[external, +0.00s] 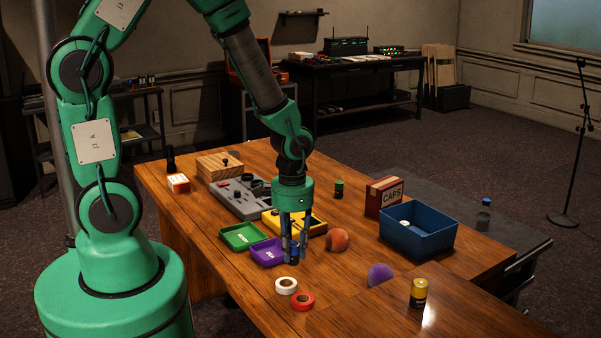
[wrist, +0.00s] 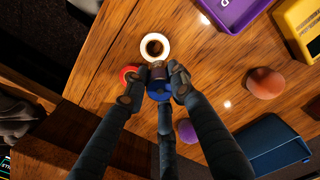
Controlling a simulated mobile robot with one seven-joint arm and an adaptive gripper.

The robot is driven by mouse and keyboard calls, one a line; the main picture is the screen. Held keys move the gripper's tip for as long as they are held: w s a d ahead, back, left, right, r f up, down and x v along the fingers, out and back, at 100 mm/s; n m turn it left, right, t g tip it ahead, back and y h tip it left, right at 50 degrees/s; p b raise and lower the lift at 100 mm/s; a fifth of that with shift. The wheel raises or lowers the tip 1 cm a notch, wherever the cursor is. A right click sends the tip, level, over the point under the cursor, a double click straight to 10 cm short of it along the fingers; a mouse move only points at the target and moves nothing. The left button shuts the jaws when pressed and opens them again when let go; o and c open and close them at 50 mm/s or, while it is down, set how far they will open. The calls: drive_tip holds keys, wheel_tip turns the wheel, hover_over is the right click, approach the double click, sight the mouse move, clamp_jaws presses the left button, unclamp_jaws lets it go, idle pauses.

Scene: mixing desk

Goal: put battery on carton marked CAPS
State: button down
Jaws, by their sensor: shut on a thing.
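The battery (external: 419,293), black with a gold band, stands upright on the table near the front right, apart from my gripper. The carton marked CAPS (external: 387,197), red with a pale label, stands behind the blue bin. My gripper (external: 293,254) points down at the middle of the table. It is shut on a small blue object (external: 293,251), which looks like a tape roll. In the wrist view my gripper (wrist: 157,82) covers part of this blue object (wrist: 158,94).
A white tape roll (external: 286,285) and a red one (external: 302,301) lie close in front of my gripper. The purple tray (external: 267,252) is just left. An orange ball (external: 337,240), purple ball (external: 380,275) and blue bin (external: 418,243) are to the right.

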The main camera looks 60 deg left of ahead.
drive_tip(key=w+a+r+n+p, duration=0.1)
drive_tip(key=w+a+p, duration=0.4)
drive_tip(key=w, duration=0.5)
drive_tip(key=w+a+r+n+p, duration=0.2)
drive_tip(key=w+a+r+p, duration=0.2)
drive_tip(key=w+a, duration=0.3)
drive_tip(key=w+a+r+n+p, duration=0.1)
drive_tip(key=w+a+r+p, duration=0.2)
drive_tip(key=w, duration=1.1)
drive_tip(key=a+p, duration=0.3)
drive_tip(key=shift+w+r+p, duration=0.25)
drive_tip(key=shift+p, duration=0.05)
drive_tip(key=p, duration=0.2)
hover_over(379, 184)
drive_tip(key=shift+s+d+f, duration=0.1)
drive_tip(key=shift+s+f, duration=0.15)
drive_tip(key=shift+f, duration=0.45)
drive_tip(key=shift+w, duration=0.25)
drive_tip(key=shift+f+p, duration=0.7)
drive_tip(key=shift+f, duration=1.1)
drive_tip(key=shift+f, duration=0.1)
